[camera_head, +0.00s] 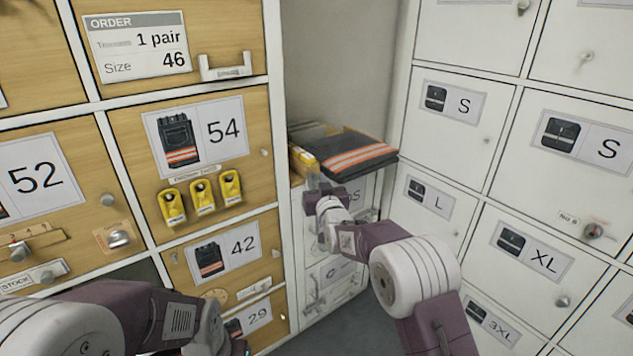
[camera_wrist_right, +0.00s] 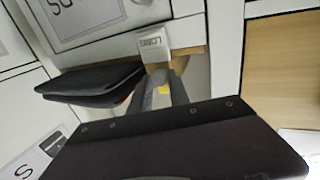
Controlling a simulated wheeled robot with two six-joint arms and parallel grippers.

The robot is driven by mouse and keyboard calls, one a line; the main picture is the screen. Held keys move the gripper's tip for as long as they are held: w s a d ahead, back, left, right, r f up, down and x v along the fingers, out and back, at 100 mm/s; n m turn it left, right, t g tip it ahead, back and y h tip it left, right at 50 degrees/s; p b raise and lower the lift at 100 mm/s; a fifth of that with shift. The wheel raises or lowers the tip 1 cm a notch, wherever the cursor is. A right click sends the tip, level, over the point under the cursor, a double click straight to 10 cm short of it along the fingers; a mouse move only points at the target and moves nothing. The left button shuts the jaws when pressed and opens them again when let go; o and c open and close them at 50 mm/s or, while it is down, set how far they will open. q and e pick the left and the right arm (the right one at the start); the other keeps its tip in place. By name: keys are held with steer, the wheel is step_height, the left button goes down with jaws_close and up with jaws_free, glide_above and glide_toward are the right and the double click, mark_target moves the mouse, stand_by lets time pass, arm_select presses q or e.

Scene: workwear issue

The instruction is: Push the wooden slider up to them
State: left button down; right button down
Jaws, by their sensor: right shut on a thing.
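The wooden slider (camera_head: 299,160), with a yellow face, stands on the corner shelf, close to the left of the folded dark trousers (camera_head: 362,156) with orange stripes. The trousers also show as a dark folded stack in the right wrist view (camera_wrist_right: 88,84). My right gripper (camera_head: 316,183) is at the shelf's front edge, just below the slider. In the wrist view my right gripper's fingers (camera_wrist_right: 160,88) are closed in, with a bit of yellow between them; the grasp is partly hidden. My left gripper (camera_head: 238,347) is at the bottom edge, its fingers hidden.
A small pale block with lettering (camera_wrist_right: 153,46) sits by my right fingertips. Wooden lockers stand left, with an order card (camera_head: 137,48) and yellow tags (camera_head: 203,192). White lockers (camera_head: 460,110) stand right. The space above the trousers is clear.

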steer(key=shift+w+d, duration=0.35)
steer(key=shift+d, duration=0.2)
steer(key=c, duration=1.3)
jaws_free()
steer(key=shift+o, duration=0.2)
steer(key=shift+s, duration=0.1)
steer(key=p+v, duration=0.1)
steer(key=v, duration=0.8)
steer(key=shift+p, duration=0.4)
